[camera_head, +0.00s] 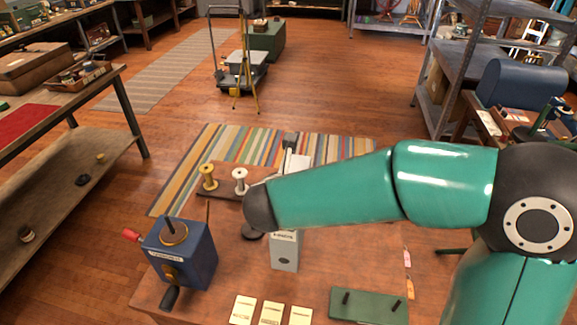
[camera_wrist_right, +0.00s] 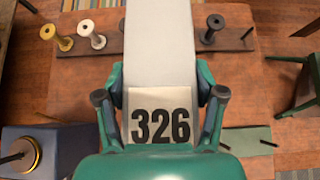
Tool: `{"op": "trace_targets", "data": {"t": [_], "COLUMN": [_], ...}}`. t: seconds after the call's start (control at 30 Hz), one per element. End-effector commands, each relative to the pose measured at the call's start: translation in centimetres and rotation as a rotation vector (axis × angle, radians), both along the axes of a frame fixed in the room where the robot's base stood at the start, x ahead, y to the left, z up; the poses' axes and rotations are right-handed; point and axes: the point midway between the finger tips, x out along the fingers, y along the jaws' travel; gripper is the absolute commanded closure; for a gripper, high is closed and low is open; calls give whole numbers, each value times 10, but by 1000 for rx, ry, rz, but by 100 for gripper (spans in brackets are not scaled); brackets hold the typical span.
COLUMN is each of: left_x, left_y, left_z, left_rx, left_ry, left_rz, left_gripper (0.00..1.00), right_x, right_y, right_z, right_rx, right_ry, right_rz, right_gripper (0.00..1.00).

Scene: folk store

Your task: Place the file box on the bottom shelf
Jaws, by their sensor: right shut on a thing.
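The grey file box (camera_head: 286,254) is above or on the wooden table in the head view, partly hidden behind my green right arm. I cannot tell whether it touches the table. In the right wrist view the pale grey box (camera_wrist_right: 160,55) runs up between the fingers of my right gripper (camera_wrist_right: 160,105), which is shut on it. A white label reading 326 (camera_wrist_right: 160,118) shows between the fingers. My right gripper is hidden in the head view. My left gripper is not in view. A metal shelf unit (camera_head: 432,98) with a low shelf stands at the back right.
A blue winder (camera_head: 190,258), cards (camera_head: 271,313) and a green plate (camera_head: 368,308) are on the table. Spools (camera_head: 208,178) stand on a board behind. A striped rug (camera_head: 190,170) lies beyond. A bench with a lower shelf (camera_head: 60,205) is at left. The middle floor is open.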

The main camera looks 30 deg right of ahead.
Motion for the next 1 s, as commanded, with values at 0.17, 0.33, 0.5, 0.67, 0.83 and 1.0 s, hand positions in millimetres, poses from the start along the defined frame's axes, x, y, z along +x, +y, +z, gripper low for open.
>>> {"op": "trace_targets", "data": {"t": [0.17,0.33,0.5,0.67,0.83,1.0], "left_x": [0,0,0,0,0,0], "left_y": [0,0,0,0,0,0], "left_z": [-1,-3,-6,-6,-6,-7], "left_rx": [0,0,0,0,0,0], "left_ry": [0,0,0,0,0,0], "left_rz": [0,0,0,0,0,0], "left_gripper": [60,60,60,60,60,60], "right_x": [1,1,1,1,1,0], "right_y": [-1,-1,-1,-1,-1,-1], "right_z": [-13,-24,-47,-57,-57,-60], "right_rx": [-3,-3,-4,-2,-2,0], "right_ry": [-7,-5,-3,-6,-8,-1], "right_rz": [-1,-1,-2,-1,-2,-2], "right_gripper": [100,100,100,100,100,28]}}
